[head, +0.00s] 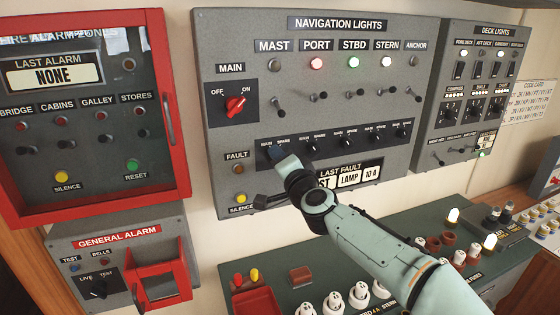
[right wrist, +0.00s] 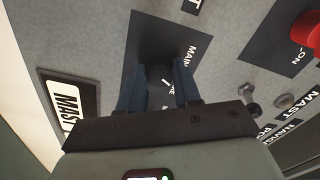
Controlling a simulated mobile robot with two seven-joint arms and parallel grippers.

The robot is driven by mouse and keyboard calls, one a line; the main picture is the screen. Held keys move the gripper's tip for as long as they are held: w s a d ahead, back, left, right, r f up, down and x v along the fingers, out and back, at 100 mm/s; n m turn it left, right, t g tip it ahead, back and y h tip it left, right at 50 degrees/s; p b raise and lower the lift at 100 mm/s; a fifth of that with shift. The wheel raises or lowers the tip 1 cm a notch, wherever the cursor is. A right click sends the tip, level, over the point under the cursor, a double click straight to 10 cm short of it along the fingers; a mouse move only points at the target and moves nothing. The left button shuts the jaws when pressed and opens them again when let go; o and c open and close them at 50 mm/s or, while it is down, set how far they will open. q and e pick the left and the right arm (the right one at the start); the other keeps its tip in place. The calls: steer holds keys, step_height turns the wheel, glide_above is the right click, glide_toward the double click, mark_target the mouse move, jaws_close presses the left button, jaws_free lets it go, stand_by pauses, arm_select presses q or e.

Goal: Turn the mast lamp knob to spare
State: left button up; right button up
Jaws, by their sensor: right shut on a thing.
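The navigation lights panel (head: 235,45) has a row of small black lamp knobs marked MAIN and SPARE. My right gripper (head: 279,154) is at the leftmost knob, below the MAST lamp, and hides it in the head view. In the right wrist view the dark round mast lamp knob (right wrist: 160,77) sits between the two fingers of my right gripper (right wrist: 160,88), which is shut on it. A white mark shows on the knob near a partly covered label ending in RE; its exact setting is hard to tell. My left gripper is out of view.
The MAST lamp (head: 274,65) is dark; the PORT, STBD and STERN lamps are lit. The red MAIN switch (head: 236,106) is left of the knob. A red-framed alarm box (head: 168,105) stands to the left.

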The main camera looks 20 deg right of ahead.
steer(key=shift+m, duration=0.6)
steer(key=o, duration=1.1)
steer(key=shift+c, duration=0.2)
steer(key=s, duration=1.3)
steer(key=shift+s+a+b, duration=0.2)
steer(key=shift+a+b, duration=0.2)
steer(key=shift+b, duration=0.05)
